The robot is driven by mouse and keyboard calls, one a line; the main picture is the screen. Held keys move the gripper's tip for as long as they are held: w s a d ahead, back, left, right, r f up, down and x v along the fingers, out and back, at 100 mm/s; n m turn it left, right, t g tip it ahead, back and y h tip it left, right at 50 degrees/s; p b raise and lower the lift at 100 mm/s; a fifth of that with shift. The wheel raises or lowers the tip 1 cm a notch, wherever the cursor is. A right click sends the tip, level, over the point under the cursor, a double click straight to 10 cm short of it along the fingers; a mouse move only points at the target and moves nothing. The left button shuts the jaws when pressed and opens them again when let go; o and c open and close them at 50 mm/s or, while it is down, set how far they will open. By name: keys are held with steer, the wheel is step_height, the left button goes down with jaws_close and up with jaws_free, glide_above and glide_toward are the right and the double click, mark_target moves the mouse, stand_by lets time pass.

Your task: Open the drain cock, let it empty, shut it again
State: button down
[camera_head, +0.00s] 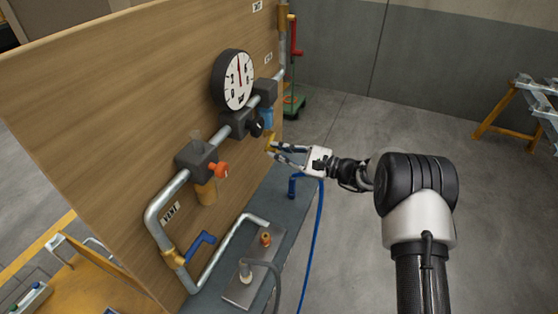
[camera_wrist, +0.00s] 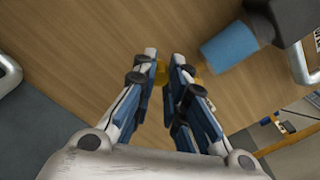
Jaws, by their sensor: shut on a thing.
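My gripper (camera_head: 274,147) is at the board, just below a blue bowl (camera_head: 267,118) that hangs under a dark block. It is shut on a small brass piece, which looks like the drain cock (camera_head: 270,139). In the wrist view my gripper (camera_wrist: 167,68) has its two fingers close together, with the brass of the drain cock (camera_wrist: 160,72) showing at the tips. The blue bowl (camera_wrist: 230,44) is at upper right there. The fingers hide most of the cock, so I cannot tell whether it is open or closed. No liquid is visible.
A dial gauge (camera_head: 232,80), an orange knob (camera_head: 218,170), a black knob (camera_head: 257,127) and grey pipe (camera_head: 158,215) are on the wooden board (camera_head: 110,100). A blue lever (camera_head: 201,243) is low left. A blue hose (camera_head: 314,240) hangs below my gripper.

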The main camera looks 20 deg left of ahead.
steer(key=shift+w+d+f+n+b, duration=0.1)
steer(key=shift+w+f+n+b, duration=0.5)
steer(key=shift+n+b, duration=1.2)
steer(key=shift+w+d+f+n+b, duration=0.1)
steer(key=shift+w+f+n+b, duration=0.25)
steer(key=shift+w+n+b, duration=1.4)
steer(key=shift+s+f+n+b, duration=0.15)
steer(key=shift+f+n+b, duration=0.5)
steer(key=shift+n, duration=2.2)
steer(key=shift+r, duration=0.2)
steer(key=shift+w, duration=0.1)
steer(key=c, duration=1.8)
jaws_free()
steer(key=shift+o, duration=1.2)
steer(key=shift+d, duration=0.5)
steer(key=s+d, duration=0.1)
steer(key=d, duration=1)
